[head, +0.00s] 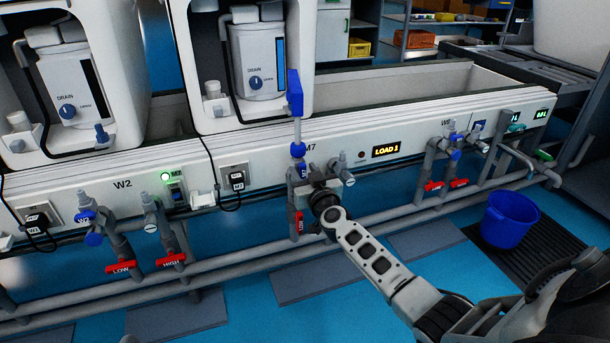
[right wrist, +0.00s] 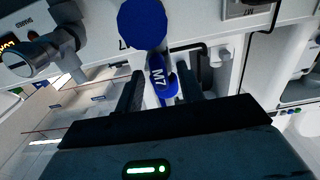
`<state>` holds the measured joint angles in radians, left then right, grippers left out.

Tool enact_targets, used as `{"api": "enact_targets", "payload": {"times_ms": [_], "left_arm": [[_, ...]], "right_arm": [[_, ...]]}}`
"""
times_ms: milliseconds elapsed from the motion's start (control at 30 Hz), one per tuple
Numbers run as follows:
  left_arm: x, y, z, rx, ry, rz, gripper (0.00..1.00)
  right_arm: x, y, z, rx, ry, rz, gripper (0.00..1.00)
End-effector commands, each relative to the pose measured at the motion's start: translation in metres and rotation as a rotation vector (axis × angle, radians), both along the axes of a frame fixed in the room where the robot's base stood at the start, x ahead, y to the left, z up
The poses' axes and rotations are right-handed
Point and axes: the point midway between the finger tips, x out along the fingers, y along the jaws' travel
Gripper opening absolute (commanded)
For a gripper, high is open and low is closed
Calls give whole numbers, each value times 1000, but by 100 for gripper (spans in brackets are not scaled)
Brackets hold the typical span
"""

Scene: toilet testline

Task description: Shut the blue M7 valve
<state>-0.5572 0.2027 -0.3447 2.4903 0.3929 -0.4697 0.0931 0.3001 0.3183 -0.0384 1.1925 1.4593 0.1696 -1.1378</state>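The M7 valve stands on the front panel in the middle of the head view, with a blue M7-marked part (head: 302,171), a blue ball (head: 298,149) above it and a blue paddle (head: 295,95) on top. My right gripper (head: 314,193) is right at this valve, just below and right of the blue part. In the right wrist view the blue M7 part (right wrist: 161,78) lies between the two separated fingertips, below a round blue piece (right wrist: 142,22). I see no clear squeeze on it; exact contact is hidden. My left gripper is not in view.
A red lever (head: 299,222) hangs below M7, close to my right gripper. Grey pipes (head: 240,245) run along the panel's front. The W2 valves (head: 92,226) are at left, and more valves (head: 452,152) at right. A blue bucket (head: 509,220) stands on the floor mat at right.

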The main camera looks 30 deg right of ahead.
Motion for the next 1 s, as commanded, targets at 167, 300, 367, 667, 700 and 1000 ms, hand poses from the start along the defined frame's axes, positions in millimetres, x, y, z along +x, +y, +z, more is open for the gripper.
{"api": "enact_targets", "payload": {"times_ms": [167,300,367,667,700,1000], "left_arm": [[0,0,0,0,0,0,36],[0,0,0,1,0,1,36],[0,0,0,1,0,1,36],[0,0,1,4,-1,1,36],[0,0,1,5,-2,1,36],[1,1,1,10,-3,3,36]], "right_arm": [[0,0,0,0,0,0,22],[0,0,0,0,0,0,0],[0,0,0,0,0,0,0],[0,0,0,49,-12,0,0],[0,0,0,67,-16,1,0],[-1,0,0,282,-68,1,0]]}}
